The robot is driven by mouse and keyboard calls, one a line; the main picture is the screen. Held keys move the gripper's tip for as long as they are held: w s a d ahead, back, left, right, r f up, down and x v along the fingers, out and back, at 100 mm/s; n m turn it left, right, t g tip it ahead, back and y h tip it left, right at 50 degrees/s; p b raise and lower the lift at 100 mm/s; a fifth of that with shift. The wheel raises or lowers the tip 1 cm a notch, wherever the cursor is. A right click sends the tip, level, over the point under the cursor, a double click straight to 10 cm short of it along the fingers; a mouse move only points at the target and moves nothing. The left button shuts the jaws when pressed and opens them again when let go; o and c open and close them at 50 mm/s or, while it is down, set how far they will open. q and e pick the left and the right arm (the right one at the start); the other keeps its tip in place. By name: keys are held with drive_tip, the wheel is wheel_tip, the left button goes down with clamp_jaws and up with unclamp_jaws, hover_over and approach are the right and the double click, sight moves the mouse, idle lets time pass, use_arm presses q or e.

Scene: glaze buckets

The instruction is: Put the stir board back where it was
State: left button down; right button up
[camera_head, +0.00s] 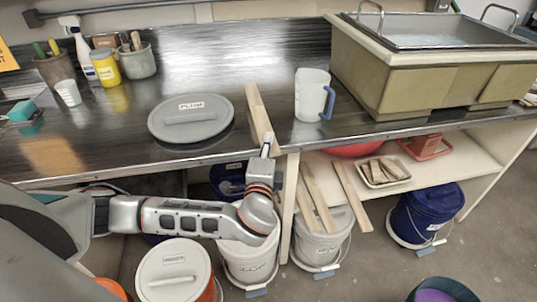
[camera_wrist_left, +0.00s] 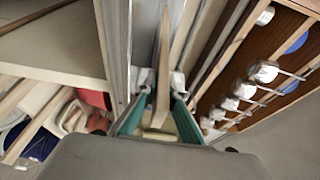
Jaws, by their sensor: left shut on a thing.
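A pale wooden stir board (camera_head: 257,110) shows over the counter, between the grey lid and the white pitcher. It points away from the counter's front edge, with its near end at my left gripper (camera_head: 267,146). I cannot tell whether it rests on the counter or is held just above it. In the left wrist view the board (camera_wrist_left: 163,60) runs between the two teal-padded fingers of my left gripper (camera_wrist_left: 161,112), which is shut on it. My right gripper is not in view.
A grey lid (camera_head: 191,119) lies left of the board; a white pitcher (camera_head: 311,95) with a blue handle stands right. Below, other boards (camera_head: 319,197) lean at a grey bucket (camera_head: 321,238). More buckets stand on the floor, including a blue one (camera_head: 427,213). A large sink (camera_head: 430,75) occupies the right.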

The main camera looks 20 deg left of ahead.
use_arm(q)
wheel_tip(320, 180, down, 4)
drive_tip(key=shift+f, duration=0.1)
drive_tip(key=c, duration=2.1)
unclamp_jaws()
drive_tip(key=shift+c, duration=0.2)
drive_tip(key=shift+s, duration=0.1)
